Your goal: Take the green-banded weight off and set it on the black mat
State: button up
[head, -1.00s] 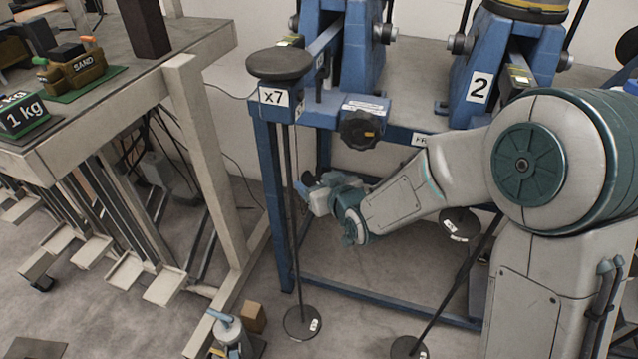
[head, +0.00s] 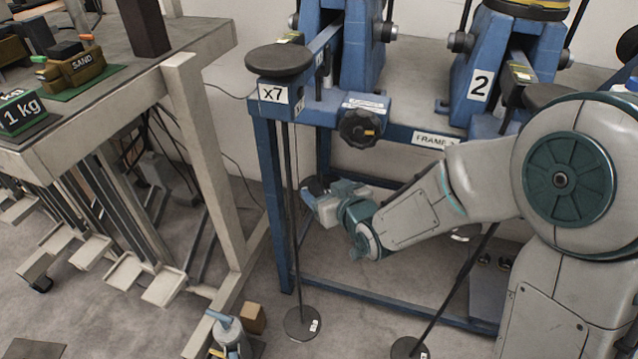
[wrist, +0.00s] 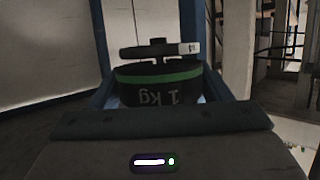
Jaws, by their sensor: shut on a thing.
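In the wrist view, a dark weight with a green band and an upside-down "1 kg" label (wrist: 158,86) is between the jaws of my gripper (wrist: 158,100). The gripper is shut on it. In the head view, my gripper (head: 318,203) is low behind the front leg of the blue frame, beside a thin hanging rod. The weight cannot be made out there. A dark plate with a white tag (wrist: 160,50) shows just beyond the weight in the wrist view; I cannot tell whether they touch. I cannot tell which dark surface is the black mat.
The blue frame (head: 262,150) with its x7 pan (head: 278,61) stands around my gripper. A rod with a round foot plate (head: 302,323) hangs in front. The left table (head: 125,75) carries a 1 kg block (head: 22,113) and a SAND block (head: 82,66).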

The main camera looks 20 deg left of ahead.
jog(key=shift+s+d+r, duration=0.1)
jog(key=shift+s+d, duration=1.05)
jog(key=shift+d, duration=0.3)
jog(key=shift+a, duration=0.1)
jog(key=shift+w+a, duration=1.5)
jog(key=shift+a, duration=0.25)
jog(key=shift+s+d, duration=0.1)
